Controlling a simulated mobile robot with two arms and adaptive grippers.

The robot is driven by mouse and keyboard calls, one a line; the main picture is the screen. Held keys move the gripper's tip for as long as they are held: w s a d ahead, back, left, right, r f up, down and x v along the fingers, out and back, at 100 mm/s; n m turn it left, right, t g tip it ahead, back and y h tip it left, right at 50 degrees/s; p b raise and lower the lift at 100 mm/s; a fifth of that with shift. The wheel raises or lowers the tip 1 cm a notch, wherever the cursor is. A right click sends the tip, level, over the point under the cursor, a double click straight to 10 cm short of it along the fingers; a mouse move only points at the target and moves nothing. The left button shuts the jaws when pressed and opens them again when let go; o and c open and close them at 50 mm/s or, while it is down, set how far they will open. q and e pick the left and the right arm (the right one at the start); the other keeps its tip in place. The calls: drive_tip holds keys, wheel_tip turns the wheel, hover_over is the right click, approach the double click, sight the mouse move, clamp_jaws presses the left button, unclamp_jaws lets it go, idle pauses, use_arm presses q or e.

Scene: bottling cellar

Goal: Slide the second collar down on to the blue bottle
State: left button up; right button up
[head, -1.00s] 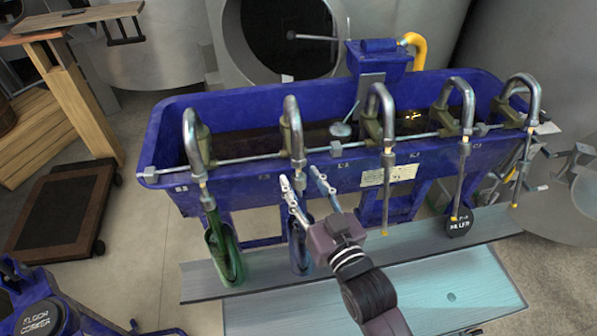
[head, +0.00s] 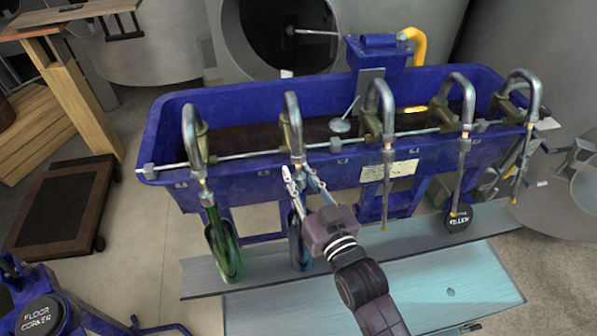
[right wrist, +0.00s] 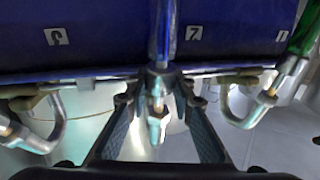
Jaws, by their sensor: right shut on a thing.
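The blue bottle (head: 299,248) stands upright on the board under the second spout (head: 293,125) from the left; my gripper partly covers its neck. It also shows at the top middle of the right wrist view (right wrist: 162,35). My right gripper (head: 301,181) is at the lower end of this spout, its fingers shut from both sides on the second collar (right wrist: 159,71). In the head view the fingers mostly hide the collar. I cannot tell whether the collar touches the bottle's mouth. My left gripper is not in view.
A green bottle (head: 224,250) stands tilted under the first spout, close on the left. More spouts hang from the blue trough (head: 345,170) to the right. The lower pale board (head: 440,285) is mostly clear.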

drive_tip(key=shift+o, duration=0.2)
drive_tip(key=shift+s+f, duration=0.1)
drive_tip(key=shift+f, duration=0.55)
drive_tip(key=o, duration=0.7)
drive_tip(key=v, duration=1.2)
drive_tip(key=shift+s, duration=0.1)
